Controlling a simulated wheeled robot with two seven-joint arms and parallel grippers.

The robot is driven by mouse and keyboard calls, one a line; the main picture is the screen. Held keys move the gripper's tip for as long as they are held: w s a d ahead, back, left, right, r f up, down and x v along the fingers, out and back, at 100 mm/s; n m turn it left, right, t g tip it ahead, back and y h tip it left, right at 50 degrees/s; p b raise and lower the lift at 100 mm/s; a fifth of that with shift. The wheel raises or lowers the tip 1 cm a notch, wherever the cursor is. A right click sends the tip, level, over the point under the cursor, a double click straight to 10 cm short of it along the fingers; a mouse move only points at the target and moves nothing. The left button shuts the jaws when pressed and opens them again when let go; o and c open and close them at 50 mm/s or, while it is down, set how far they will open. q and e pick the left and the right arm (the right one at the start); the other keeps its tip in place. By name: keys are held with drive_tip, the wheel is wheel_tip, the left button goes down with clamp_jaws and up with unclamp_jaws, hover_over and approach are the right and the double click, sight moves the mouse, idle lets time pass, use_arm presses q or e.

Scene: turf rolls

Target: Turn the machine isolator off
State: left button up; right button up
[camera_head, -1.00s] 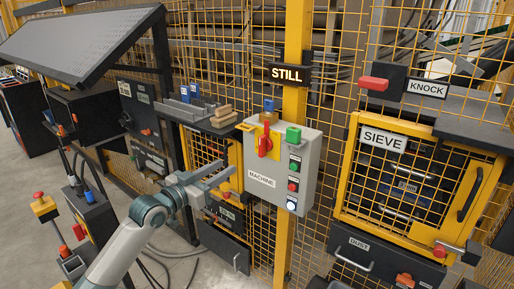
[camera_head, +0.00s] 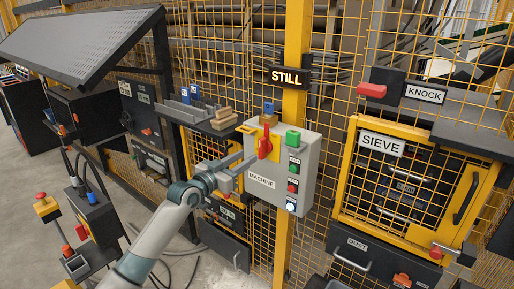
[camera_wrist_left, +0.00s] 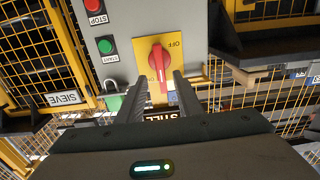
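The machine isolator is a red rotary handle (camera_head: 264,146) on a yellow plate on the grey box labelled MACHINE (camera_head: 298,150). In the head view the handle stands about upright. The left wrist view shows the handle (camera_wrist_left: 158,62) upside down, with the word OFF to its right on the yellow plate (camera_wrist_left: 172,50). My left gripper (camera_head: 250,159) is at the box's front by the handle. In the left wrist view its two fingers (camera_wrist_left: 161,80) are apart, one on each side of the handle's near end, with gaps showing. My right gripper is not in view.
A lit STILL sign (camera_head: 288,77) hangs above. Yellow mesh fencing and the SIEVE door (camera_head: 384,144) stand to the right. A dark shelf (camera_head: 215,125) holds wooden blocks behind my arm.

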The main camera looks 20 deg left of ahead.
sight(260, 148)
use_arm(q)
drive_tip(key=p+x, duration=0.1)
drive_tip(key=x, duration=0.6)
drive_tip(key=shift+w+d, duration=0.1)
drive_tip(key=shift+w, duration=0.1)
clamp_jaws()
